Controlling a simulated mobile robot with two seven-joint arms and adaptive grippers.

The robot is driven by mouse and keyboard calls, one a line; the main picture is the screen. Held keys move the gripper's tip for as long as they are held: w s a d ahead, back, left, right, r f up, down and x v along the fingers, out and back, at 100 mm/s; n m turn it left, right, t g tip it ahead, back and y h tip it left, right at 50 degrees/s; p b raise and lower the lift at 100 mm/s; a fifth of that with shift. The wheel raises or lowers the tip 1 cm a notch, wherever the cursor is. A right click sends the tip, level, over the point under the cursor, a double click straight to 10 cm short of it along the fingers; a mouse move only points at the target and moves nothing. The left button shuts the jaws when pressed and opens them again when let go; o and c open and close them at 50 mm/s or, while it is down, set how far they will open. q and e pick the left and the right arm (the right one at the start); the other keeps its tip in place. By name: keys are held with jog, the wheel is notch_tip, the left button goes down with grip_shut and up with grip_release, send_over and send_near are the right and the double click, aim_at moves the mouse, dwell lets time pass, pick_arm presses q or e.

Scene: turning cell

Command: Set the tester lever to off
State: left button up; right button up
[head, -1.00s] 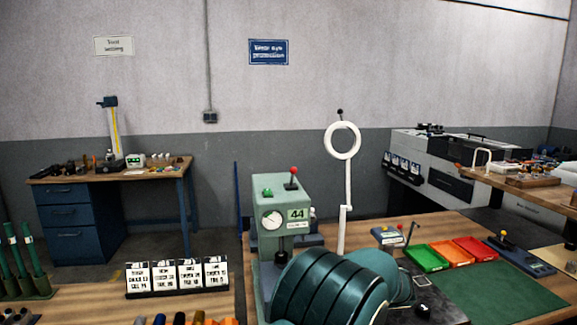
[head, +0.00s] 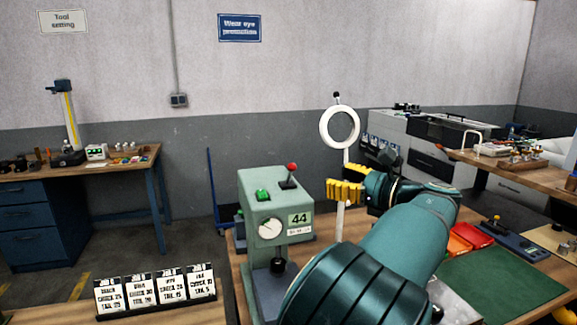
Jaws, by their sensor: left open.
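The tester (head: 256,205) is a pale green machine with a round dial, a green button and a "44" label, standing on the wooden bench at the centre. Its lever (head: 289,177), a dark rod with a red ball, stands nearly upright on the top; I cannot read its on or off marks. My left gripper (head: 348,181), with yellow finger pads, is open and empty. It appears to the right of the tester, at about the height of its top and apart from the lever. My right gripper is not in view.
A white ring lamp (head: 326,128) on a stand rises behind my left gripper. My left arm hides part of the bench. Job cards (head: 155,290) stand at front left.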

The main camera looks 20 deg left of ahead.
aim_at(291, 165)
pick_arm(q)
jog(key=x, duration=1.3)
jog(key=shift+a+b, duration=0.15)
jog(key=shift+b, duration=0.15)
grip_shut()
